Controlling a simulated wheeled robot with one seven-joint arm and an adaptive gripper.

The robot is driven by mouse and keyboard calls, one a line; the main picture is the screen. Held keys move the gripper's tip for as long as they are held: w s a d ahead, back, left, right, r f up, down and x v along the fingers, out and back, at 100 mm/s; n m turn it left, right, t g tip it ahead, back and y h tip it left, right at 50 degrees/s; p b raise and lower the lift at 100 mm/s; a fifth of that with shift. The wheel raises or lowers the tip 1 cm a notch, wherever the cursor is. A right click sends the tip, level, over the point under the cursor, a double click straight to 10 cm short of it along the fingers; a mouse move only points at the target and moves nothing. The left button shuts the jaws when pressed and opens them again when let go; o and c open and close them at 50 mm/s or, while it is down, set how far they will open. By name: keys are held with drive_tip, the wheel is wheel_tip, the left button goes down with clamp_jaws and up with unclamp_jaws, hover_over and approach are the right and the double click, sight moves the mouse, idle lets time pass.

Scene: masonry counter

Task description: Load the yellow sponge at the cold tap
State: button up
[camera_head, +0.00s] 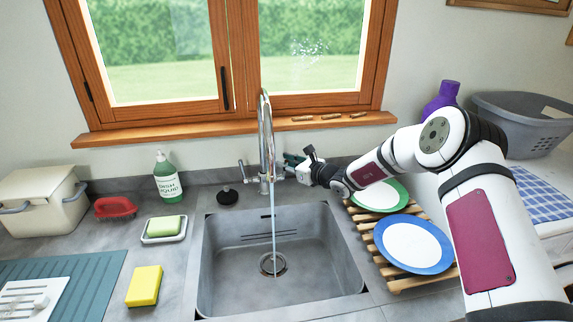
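The yellow sponge (144,286) lies on the grey counter to the left of the sink, apart from my gripper. The chrome tap (265,150) stands behind the sink (232,270), with a lever on its left side. A thin stream of water (274,235) falls from its spout to the drain. My gripper (287,166) is close to the right side of the tap, at about the height of its handles. It is small in the picture, and I cannot tell whether its fingers are open, shut or touching a handle there. No sponge shows in it.
Plates (414,244) lie on a wooden rack (366,224) at right, below my arm.

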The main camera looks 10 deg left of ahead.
drive_tip(key=shift+d, duration=0.1)
drive_tip(key=v, duration=1.2)
